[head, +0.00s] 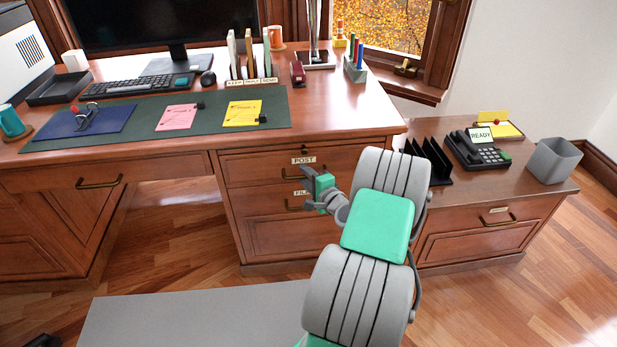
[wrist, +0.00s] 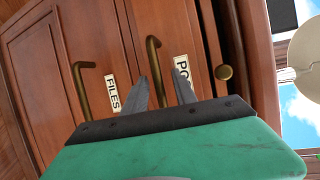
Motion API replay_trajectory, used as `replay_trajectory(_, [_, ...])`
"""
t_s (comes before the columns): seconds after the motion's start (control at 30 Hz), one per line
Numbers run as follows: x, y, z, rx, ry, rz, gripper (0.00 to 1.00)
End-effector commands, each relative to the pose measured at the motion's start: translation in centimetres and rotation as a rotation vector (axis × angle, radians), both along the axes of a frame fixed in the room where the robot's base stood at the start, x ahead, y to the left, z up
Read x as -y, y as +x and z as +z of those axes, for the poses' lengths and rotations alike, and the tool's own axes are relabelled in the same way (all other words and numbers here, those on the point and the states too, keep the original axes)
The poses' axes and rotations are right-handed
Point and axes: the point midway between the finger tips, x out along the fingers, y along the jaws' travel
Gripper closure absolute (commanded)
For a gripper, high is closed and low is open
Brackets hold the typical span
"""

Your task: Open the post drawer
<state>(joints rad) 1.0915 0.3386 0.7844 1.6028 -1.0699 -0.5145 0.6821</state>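The post drawer (head: 252,168) is shut, flush with the desk's right pedestal. Its POST label (head: 303,160) sits above a brass bar handle (head: 290,176), whose right end my gripper (head: 309,182) partly hides in the head view. In the wrist view the scene is turned on its side. There my gripper (wrist: 160,75) is open, its two dark fingers apart. The post drawer's handle (wrist: 151,52) runs between them in the picture, with the POST label (wrist: 184,76) behind the right finger. I cannot tell whether the fingers touch the handle.
Below is the files drawer (wrist: 62,55) with its own handle (wrist: 80,85). A small brass knob (wrist: 223,72) stands out above the post drawer. The low side cabinet (head: 470,235) is to the right, with a phone (head: 476,150) on top. Open wooden floor (head: 170,240) lies left.

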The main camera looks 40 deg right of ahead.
Motion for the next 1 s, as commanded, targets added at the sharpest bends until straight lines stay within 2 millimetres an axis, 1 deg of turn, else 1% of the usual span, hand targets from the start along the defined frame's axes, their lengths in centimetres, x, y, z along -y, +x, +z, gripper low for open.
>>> replay_trajectory(0.07, [0.0, -0.02, 0.02, 0.0, 0.0, 0.0, 0.67])
replay_trajectory(0.1, [0.0, -0.03, 0.02, 0.0, 0.0, 0.0, 0.68])
replay_trajectory(0.5, [0.03, -0.06, 0.06, 0.0, -0.001, 0.0, 1.0])
replay_trajectory(1.0, [0.07, -0.05, 0.16, 0.001, -0.003, -0.001, 1.0])
